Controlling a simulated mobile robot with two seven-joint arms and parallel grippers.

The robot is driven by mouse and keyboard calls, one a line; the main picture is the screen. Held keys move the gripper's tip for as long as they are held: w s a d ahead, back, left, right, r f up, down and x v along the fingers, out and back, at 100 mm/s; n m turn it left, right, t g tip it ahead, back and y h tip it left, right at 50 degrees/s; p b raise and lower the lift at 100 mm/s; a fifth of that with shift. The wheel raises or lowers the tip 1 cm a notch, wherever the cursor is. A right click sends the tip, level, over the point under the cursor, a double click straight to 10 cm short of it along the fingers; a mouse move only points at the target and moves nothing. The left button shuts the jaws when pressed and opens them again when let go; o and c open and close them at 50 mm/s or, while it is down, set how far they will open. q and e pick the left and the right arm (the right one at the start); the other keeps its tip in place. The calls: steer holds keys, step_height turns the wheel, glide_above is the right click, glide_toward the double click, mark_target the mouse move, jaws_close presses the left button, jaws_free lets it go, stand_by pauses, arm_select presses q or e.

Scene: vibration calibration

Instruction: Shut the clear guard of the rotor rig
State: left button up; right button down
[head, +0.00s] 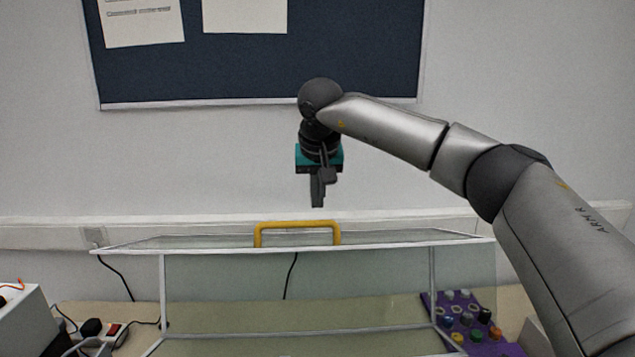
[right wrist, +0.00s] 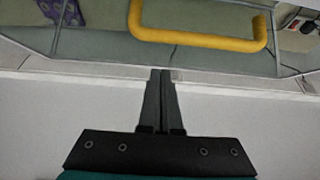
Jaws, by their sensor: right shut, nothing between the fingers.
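The clear guard (head: 385,238) has thin white edges and shows in the middle of the head view. Its upper panel is seen nearly edge-on and looks raised; its exact angle is hard to tell. A yellow handle (head: 297,225) stands on that panel. It also shows large in the right wrist view (right wrist: 200,40). My right gripper (head: 317,204) is shut and empty, pointing down just above the handle in the head view, apart from it. In the right wrist view its fingertips (right wrist: 160,72) lie just below the handle. I cannot make out the rotor. My left gripper is out of view.
A purple tray with coloured knob-like parts (head: 470,318) is at the lower right. A pale box (head: 22,318) and cables are at the lower left. A wall with a dark blue board (head: 240,65) and a white trunking rail (head: 200,225) stands behind.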

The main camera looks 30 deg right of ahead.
mark_target(318, 243)
steer(key=x, duration=0.3)
steer(key=shift+s+a+f, duration=0.1)
steer(key=shift+a+f, duration=0.1)
steer(key=shift+f, duration=0.05)
steer(key=shift+s+a+r+p, duration=0.15)
steer(key=shift+s+a, duration=0.05)
steer(key=shift+s, duration=0.3)
steer(key=shift+s+a+r+p, duration=0.15)
steer(key=shift+s+a, duration=0.05)
steer(key=shift+s, duration=0.3)
steer(key=shift+s+a+r+p, duration=0.15)
steer(key=shift+s+a, duration=0.1)
steer(key=shift+s, duration=0.25)
steer(key=shift+f, duration=0.1)
